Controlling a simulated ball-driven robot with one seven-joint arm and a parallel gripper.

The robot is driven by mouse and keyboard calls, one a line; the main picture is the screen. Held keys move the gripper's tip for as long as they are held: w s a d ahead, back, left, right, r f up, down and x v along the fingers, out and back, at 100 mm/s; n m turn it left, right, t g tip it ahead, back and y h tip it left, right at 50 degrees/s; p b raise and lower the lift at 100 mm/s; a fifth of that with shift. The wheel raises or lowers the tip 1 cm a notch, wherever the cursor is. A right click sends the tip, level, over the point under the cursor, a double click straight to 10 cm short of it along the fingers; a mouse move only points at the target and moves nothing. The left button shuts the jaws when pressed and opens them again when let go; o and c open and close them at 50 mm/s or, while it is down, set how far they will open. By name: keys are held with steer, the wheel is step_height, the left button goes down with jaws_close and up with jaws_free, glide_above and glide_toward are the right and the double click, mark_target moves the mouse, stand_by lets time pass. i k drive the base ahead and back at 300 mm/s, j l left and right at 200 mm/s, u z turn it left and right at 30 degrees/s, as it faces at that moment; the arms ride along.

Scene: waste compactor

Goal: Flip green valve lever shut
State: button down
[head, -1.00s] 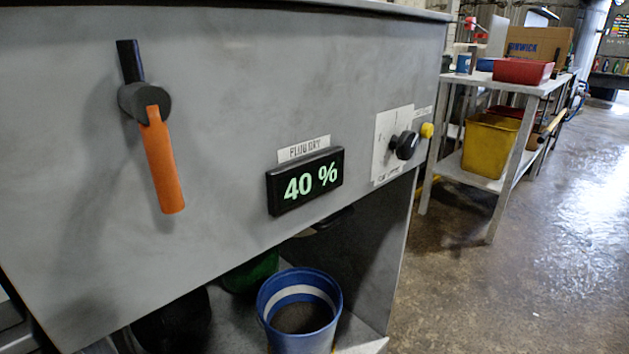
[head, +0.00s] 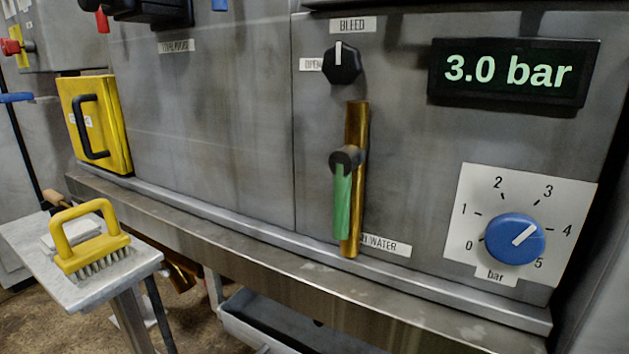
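The green valve lever (head: 342,203) is on the grey machine panel in the head view, right of the middle. It hangs down from a dark round pivot (head: 345,158). It lies roughly in line with the vertical brass pipe (head: 354,120) behind it. A label (head: 384,245) ending in "WATER" is beside the pipe's lower end, its left part hidden by the pipe. My gripper is not in view.
Above the lever is a black BLEED knob (head: 342,64). To the right are a "3.0 bar" display (head: 514,74) and a blue dial (head: 515,239). A steel ledge (head: 300,270) runs below. A yellow brush (head: 88,240) sits on a small table (head: 60,284) at left.

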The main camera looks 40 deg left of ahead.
mark_target(341, 162)
steer(key=u, duration=0.9)
